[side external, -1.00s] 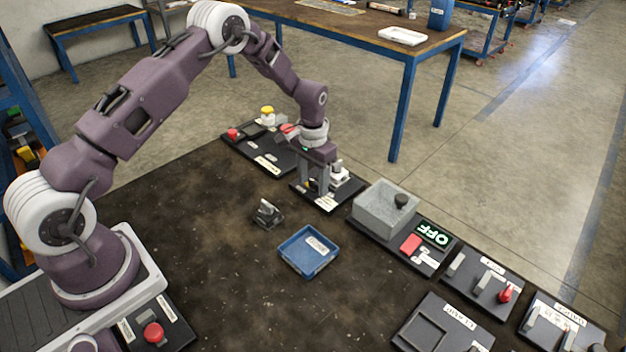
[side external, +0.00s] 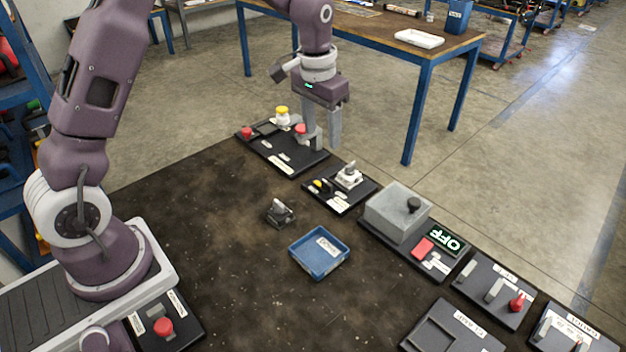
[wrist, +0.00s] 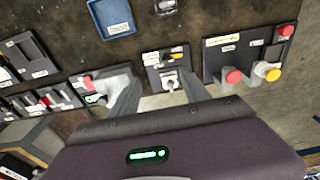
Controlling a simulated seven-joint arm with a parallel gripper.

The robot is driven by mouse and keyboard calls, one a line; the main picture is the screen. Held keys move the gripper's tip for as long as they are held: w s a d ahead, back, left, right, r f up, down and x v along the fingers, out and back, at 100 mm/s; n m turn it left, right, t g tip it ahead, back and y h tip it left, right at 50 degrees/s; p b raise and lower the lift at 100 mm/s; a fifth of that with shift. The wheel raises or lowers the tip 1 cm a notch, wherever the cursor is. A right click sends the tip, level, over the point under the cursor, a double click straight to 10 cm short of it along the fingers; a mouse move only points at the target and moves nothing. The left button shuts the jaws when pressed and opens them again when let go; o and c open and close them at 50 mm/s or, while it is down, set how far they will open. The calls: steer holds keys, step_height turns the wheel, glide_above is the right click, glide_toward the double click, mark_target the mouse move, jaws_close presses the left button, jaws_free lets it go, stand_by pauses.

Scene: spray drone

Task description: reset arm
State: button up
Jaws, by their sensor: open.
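My gripper (side external: 321,135) is open and empty, raised above the far edge of the dark table. In the side view it hangs in front of the back-left panel with the red and yellow buttons. In the wrist view its two grey fingers (wrist: 160,98) are spread apart, with a small panel (wrist: 166,66) carrying a white fitting visible beyond them. That white fitting (side external: 348,175) stands on its panel in the side view, to the lower right of my gripper and apart from it.
A blue tray (side external: 318,253) and a small grey metal fixture (side external: 280,212) sit mid-table. A grey box (side external: 397,212) with a black knob and an OFF display (side external: 443,238) stand right. A red button (side external: 163,327) is near my base. The table's left middle is clear.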

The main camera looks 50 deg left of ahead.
steer(key=s+d+r+t, duration=0.1)
steer(key=s+d+r, duration=0.1)
steer(key=s+r, duration=0.55)
steer(key=s+d+r+t, duration=0.2)
steer(key=s+r, duration=0.5)
steer(key=s, duration=0.2)
steer(key=s+d+f+t, duration=0.1)
steer(key=s, duration=1.2)
steer(key=shift+s+f, duration=0.2)
steer(key=shift+s, duration=0.15)
